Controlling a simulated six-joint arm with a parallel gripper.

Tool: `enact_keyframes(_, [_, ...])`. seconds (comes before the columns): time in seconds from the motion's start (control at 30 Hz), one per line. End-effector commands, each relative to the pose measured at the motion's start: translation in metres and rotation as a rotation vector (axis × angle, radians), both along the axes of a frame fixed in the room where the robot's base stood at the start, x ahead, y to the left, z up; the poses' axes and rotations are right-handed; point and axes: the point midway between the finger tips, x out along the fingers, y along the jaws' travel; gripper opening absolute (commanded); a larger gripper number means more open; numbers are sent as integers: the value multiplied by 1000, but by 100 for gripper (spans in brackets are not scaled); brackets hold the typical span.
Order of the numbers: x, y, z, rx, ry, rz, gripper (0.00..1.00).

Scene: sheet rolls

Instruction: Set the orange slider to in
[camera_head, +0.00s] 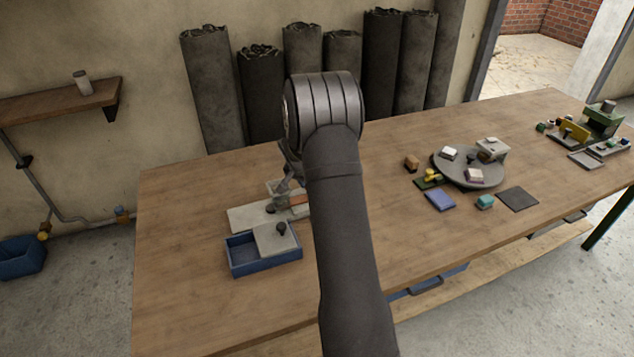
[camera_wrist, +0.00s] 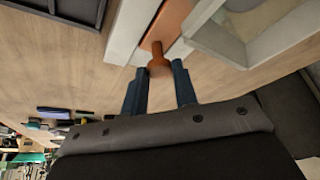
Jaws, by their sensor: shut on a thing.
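The orange slider (camera_wrist: 170,20) runs in a pale track (camera_wrist: 127,32) at the top of the wrist view, with its knob end toward me. My gripper (camera_wrist: 160,68) is shut on that knob, one blue finger on each side. In the head view, a small part of the orange slider (camera_head: 299,199) shows at the left edge of my arm, on a pale base plate (camera_head: 246,217). My arm hides most of the slider and its right end there, so I cannot tell its full position.
A blue box (camera_head: 265,262) with a grey sliding lid stands just in front of the plate. A grey turntable (camera_head: 470,178) with small blocks is to the right, with loose blocks around it. The table's left part is clear.

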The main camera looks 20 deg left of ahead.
Motion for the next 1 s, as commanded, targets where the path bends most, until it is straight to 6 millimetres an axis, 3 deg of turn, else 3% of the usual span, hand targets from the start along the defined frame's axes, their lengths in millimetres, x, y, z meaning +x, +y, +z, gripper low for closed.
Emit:
enact_keyframes(0.23, [-1,1,0,-1,0,0,0])
enact_keyframes(0.27, [-1,1,0,-1,0,0,30])
enact_keyframes(0.37, [-1,1,0,-1,0,0,49])
enact_keyframes(0.77, [-3,1,7,0,-1,0,49])
enact_keyframes(1.0, [-19,1,47,2,-3,0,49])
